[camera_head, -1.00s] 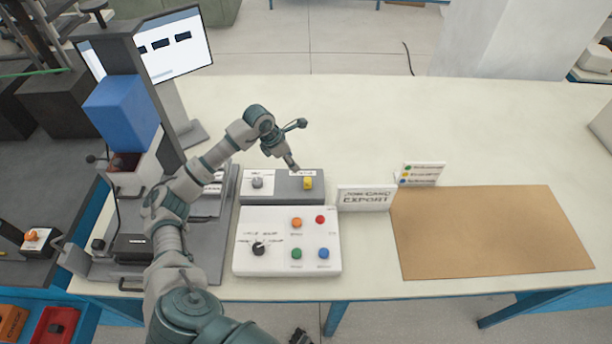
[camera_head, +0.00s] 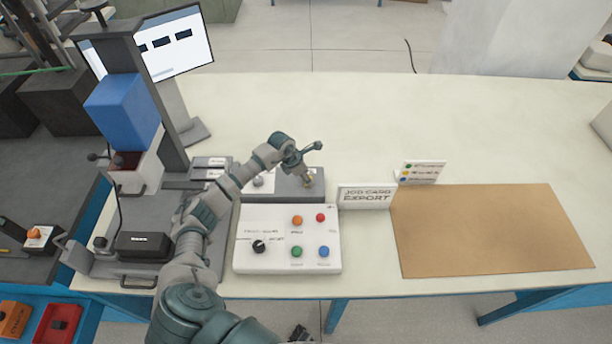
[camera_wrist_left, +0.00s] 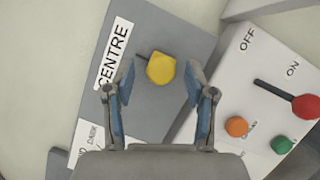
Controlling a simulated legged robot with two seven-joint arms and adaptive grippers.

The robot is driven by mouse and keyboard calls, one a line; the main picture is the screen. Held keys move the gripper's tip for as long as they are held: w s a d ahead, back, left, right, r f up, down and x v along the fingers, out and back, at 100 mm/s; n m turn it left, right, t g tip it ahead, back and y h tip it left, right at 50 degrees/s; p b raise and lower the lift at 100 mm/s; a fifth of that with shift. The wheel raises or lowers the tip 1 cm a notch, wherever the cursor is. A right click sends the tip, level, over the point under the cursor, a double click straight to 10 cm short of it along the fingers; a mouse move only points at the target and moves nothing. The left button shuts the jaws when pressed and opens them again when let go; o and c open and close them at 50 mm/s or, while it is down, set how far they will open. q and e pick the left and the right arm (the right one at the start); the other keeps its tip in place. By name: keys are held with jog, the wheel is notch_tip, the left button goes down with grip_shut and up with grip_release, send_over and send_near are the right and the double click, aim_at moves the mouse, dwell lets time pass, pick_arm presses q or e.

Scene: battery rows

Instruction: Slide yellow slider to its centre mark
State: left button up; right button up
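The yellow slider (camera_wrist_left: 161,67) is a rounded knob in a dark slot on a grey panel (camera_wrist_left: 150,110). A white label reading CENTRE (camera_wrist_left: 112,55) is beside it in the left wrist view. My left gripper (camera_wrist_left: 160,88) is open, with its fingers on either side of the knob and clear of it. In the head view the left gripper (camera_head: 308,180) is low over the grey box (camera_head: 290,192), and the slider there is mostly hidden by it. My right gripper is not clearly in view; only a dark bit shows at the bottom edge.
A white panel (camera_head: 250,220) with orange, red, green and blue buttons and a black knob stands in front of the grey box. A JOB CARD EXPORT sign (camera_head: 366,197) and a brown mat (camera_head: 490,230) are to the right.

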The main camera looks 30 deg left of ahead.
pick_arm(q)
grip_shut()
jog(key=shift+s+a, duration=0.4)
jog(key=shift+a, duration=0.35)
jog(key=shift+r, duration=0.1)
jog(key=shift+o, duration=0.5)
grip_release()
jog(key=shift+a, duration=0.1)
jog(key=v, duration=1.1)
jog(key=shift+a+r, duration=0.2)
jog(key=shift+r, duration=0.1)
jog(key=shift+s, duration=0.1)
jog(key=shift+s+f, duration=0.1)
